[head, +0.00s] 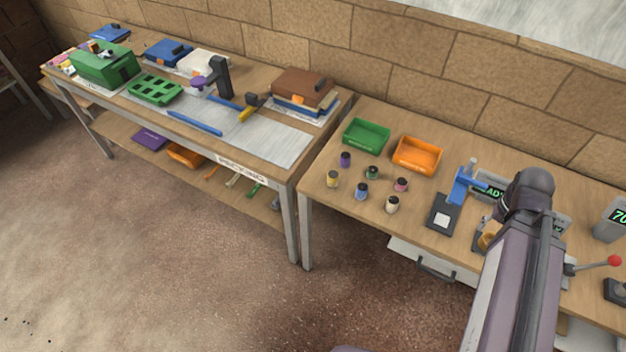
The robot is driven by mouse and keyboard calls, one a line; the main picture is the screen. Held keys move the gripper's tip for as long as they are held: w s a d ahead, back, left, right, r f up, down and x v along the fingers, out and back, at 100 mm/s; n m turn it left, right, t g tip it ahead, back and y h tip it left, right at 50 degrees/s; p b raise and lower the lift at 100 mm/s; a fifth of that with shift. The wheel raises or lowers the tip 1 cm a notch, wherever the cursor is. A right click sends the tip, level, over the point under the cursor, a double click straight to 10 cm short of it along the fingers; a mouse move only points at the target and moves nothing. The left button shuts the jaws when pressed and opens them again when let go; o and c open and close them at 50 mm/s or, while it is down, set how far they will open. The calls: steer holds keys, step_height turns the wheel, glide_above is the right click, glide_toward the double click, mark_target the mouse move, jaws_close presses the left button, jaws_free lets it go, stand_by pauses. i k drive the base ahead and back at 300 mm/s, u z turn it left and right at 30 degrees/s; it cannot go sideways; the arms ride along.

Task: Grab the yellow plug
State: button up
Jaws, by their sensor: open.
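The yellow plug (332,180) stands upright on the right-hand wooden table, near its left front, with a dark top. Several other small plugs stand around it: a purple one (345,160) behind, a green one (372,173), a pink one (401,185), a blue one (361,192) and a cream one (392,205). All stand apart from each other. My arm rises at the right of the head view, well to the right of the plugs. My gripper does not show; I cannot see its fingers.
A green tray (366,136) and an orange tray (416,155) sit behind the plugs. A dark pad (443,215) and a blue stand (462,185) are to their right. A packing table (270,150) stands to the left across a gap. Floor in front is clear.

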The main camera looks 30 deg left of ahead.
mark_target(333, 178)
steer(key=u, duration=1.25)
steer(key=k, duration=0.95)
steer(key=z, duration=0.05)
steer(key=i, duration=0.9)
steer(key=u, duration=0.05)
